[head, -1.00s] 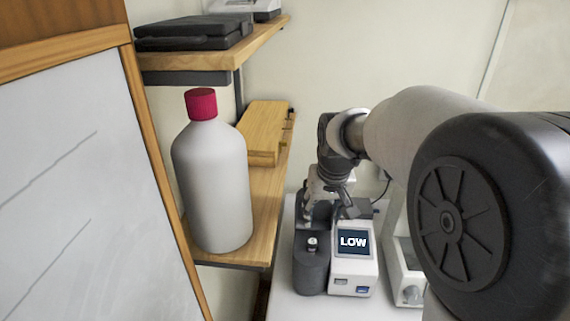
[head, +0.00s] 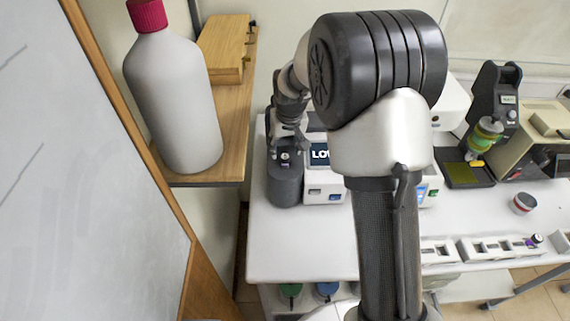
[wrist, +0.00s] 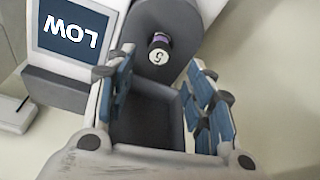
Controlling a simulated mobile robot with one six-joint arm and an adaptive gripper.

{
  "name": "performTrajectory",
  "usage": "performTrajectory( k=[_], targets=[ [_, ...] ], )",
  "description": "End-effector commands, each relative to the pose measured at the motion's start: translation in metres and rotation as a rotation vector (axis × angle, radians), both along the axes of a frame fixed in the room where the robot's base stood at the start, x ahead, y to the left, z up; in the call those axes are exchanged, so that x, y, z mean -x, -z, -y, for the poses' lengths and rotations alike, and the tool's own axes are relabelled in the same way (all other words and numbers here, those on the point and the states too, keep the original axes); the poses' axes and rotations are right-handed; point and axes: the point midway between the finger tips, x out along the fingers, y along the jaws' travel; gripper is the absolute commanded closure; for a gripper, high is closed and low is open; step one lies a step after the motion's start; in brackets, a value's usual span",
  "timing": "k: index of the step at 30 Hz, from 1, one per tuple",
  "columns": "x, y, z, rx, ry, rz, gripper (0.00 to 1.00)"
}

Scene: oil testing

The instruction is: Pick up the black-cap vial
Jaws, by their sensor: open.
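In the head view, the vial's top (head: 284,156) shows as a small light spot on the grey holder (head: 285,187). My gripper (wrist: 163,68) is open, with one finger on each side of the vial's line in the wrist view. The fingers look apart from the vial; their exact depth to it is unclear. The vial's lower part is hidden in the holder.
A white instrument with a LOW screen (wrist: 72,32) stands close beside the holder. A large grey bottle with a red cap (head: 175,95) stands on the wooden shelf (head: 228,165) at left. White racks (head: 497,247) and a purple-banded vial (head: 535,240) are at right. The table front (head: 300,245) is clear.

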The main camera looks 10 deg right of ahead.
Motion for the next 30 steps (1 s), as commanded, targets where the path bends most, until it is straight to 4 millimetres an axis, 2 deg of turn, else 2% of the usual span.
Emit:
performTrajectory(
  k=[12, 21, 30],
  targets=[
    [-0.01, 0.048, 0.002, 0.001, 0.0, -0.002, 0.51],
    [-0.012, 0.052, 0.002, 0.001, 0.0, 0.001, 0.52],
    [-0.012, 0.052, 0.002, 0.001, 0.0, 0.0, 0.72]
  ],
)
